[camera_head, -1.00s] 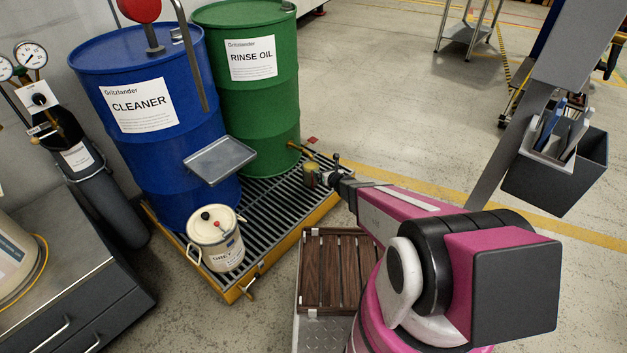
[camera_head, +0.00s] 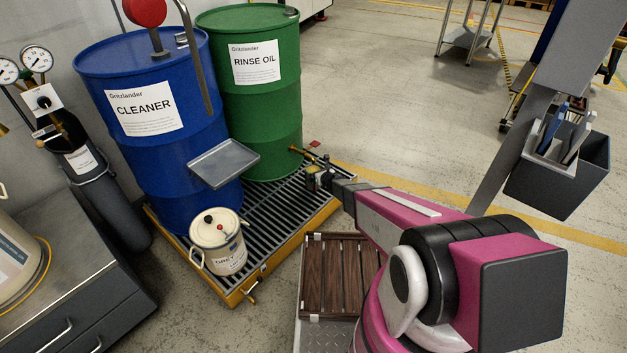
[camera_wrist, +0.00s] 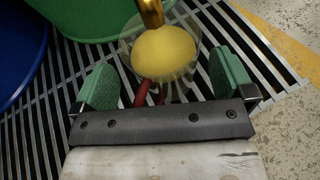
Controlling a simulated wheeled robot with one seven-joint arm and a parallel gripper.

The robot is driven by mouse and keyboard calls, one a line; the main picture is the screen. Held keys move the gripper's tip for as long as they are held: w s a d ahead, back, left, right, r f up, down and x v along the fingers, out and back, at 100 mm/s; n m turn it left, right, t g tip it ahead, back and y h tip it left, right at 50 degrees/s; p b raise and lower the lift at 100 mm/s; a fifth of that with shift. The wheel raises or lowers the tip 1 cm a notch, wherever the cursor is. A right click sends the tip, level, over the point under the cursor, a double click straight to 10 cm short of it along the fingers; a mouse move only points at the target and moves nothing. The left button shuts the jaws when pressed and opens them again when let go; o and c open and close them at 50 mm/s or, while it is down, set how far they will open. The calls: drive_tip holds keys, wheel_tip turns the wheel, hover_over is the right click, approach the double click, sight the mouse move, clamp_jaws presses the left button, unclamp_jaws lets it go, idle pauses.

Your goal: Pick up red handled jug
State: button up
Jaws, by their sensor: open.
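The jug (camera_wrist: 164,55) is clear, with yellow liquid in it, and stands under the brass tap (camera_wrist: 150,12) of the green drum. Its red handle (camera_wrist: 141,93) points toward my gripper (camera_wrist: 166,82) in the wrist view. My gripper is open, with one green-padded finger on each side of the handle and nothing clamped. Whether a pad touches the handle cannot be told. In the head view my gripper (camera_head: 320,175) is at the tap, and it hides most of the jug.
The green drum (camera_head: 265,125), blue drum (camera_head: 190,165) and a cream bucket (camera_head: 222,258) stand on a grated pallet with a yellow rim (camera_head: 325,212). A grey drip tray (camera_head: 223,165) juts out by the blue drum. A slatted wooden crate (camera_head: 335,280) stands in front.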

drive_tip(key=shift+x, duration=1)
drive_tip(key=shift+s, duration=0.1)
drive_tip(key=c, duration=1.6)
drive_tip(key=shift+r, duration=0.1)
